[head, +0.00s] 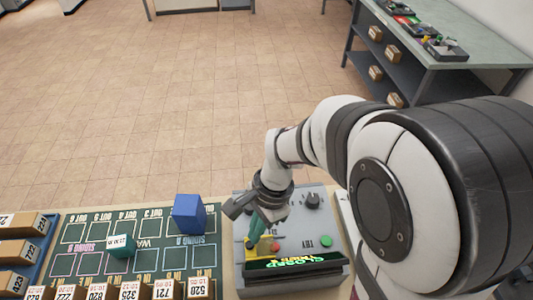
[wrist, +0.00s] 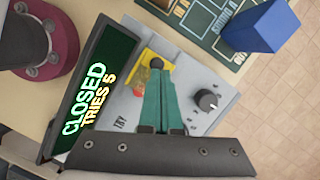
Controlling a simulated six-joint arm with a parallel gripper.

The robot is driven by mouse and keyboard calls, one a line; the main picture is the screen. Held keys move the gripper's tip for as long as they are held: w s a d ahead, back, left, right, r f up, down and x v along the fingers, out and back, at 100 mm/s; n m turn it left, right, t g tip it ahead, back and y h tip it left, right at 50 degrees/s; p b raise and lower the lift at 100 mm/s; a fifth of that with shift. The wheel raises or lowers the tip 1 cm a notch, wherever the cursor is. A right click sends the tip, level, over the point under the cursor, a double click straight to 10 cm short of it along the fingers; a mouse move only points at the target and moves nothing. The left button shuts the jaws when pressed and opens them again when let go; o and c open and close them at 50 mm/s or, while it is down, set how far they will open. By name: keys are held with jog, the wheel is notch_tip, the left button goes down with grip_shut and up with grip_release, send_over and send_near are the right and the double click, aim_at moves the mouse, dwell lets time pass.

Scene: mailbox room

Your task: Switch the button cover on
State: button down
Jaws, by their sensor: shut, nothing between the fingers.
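The yellow button cover (wrist: 142,82) sits on the grey control panel (wrist: 196,74), partly hidden by my fingers in the wrist view. In the head view, yellow parts of the cover (head: 265,247) show by my fingertips. My gripper (wrist: 160,68) has teal fingers, shut with nothing between them. Its tips are over or right beside the cover; I cannot tell whether they touch it. My gripper (head: 252,238) also reaches down to the panel's left side in the head view. An orange-red part shows beside the tips in the wrist view. Whether the cover is raised or lowered is unclear.
A display (wrist: 88,98) reads "CLOSED TRIES 5". The panel has a black knob (head: 312,200) and a green button (head: 326,241). A blue cube (head: 188,214) and a teal block (head: 122,246) stand on the marked board to the left. Numbered boxes line the front.

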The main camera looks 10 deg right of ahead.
jog(key=shift+a, duration=0.85)
jog(key=d, duration=0.1)
jog(key=w+d, duration=0.1)
jog(key=w+d+r, duration=0.1)
jog(key=shift+d+r, duration=0.1)
jog(key=shift+d, duration=0.3)
jog(key=v, duration=0.9)
jog(key=shift+r, duration=0.4)
jog(key=shift+a, duration=0.1)
